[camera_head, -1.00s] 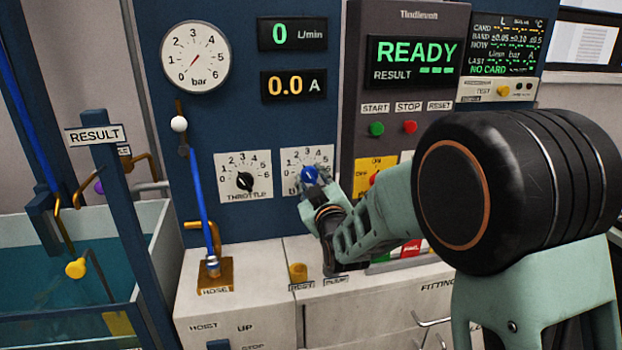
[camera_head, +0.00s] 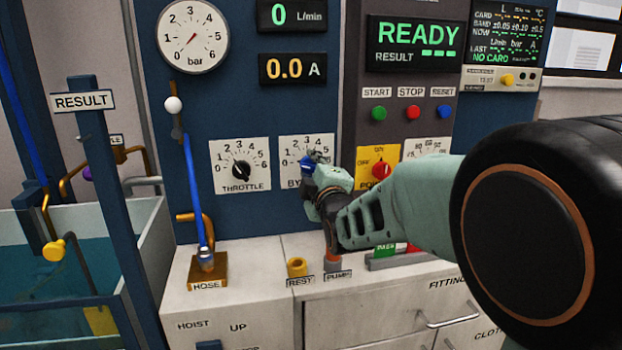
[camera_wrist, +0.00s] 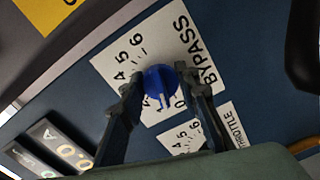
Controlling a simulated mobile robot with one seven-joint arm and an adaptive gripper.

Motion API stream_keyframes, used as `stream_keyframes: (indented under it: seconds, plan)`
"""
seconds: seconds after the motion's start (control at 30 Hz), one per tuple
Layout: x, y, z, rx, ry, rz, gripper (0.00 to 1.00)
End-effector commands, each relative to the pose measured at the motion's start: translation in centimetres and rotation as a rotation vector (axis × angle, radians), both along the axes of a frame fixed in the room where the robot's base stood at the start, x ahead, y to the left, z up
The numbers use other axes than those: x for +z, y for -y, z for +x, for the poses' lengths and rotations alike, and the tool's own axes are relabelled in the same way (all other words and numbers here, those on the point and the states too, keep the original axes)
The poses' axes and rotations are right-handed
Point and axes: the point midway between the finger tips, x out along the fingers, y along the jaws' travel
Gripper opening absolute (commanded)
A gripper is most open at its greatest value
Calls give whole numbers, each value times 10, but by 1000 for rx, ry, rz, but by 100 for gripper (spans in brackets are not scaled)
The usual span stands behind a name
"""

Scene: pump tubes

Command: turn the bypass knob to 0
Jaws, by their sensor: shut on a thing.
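The blue bypass knob (camera_head: 306,166) sits on a white dial plate marked BYPASS, right of the throttle plate. In the wrist view the blue knob (camera_wrist: 161,80) sits between my two dark fingers. My gripper (camera_head: 312,163) is shut on the knob, and it also shows in the wrist view (camera_wrist: 160,88). A white mark on the knob points down in the wrist view, toward the low end of the scale near the 0. The exact reading cannot be told. My fingers hide part of the dial.
The throttle knob (camera_head: 241,171) is just left of the bypass plate. A red knob (camera_head: 381,170) on a yellow plate is to the right, close to my arm. The grey bench top (camera_head: 270,262) with a hose fitting (camera_head: 207,268) lies below.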

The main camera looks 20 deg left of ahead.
Motion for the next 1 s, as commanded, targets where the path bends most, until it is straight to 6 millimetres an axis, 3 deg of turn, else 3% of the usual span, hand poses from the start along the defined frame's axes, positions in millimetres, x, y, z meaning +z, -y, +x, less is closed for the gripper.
stream_keyframes:
  seconds: [0.4,1.0]
  plan:
    - [-1,0,0,1,133,-216,5]
    - [1,0,0,1,167,-270,5]
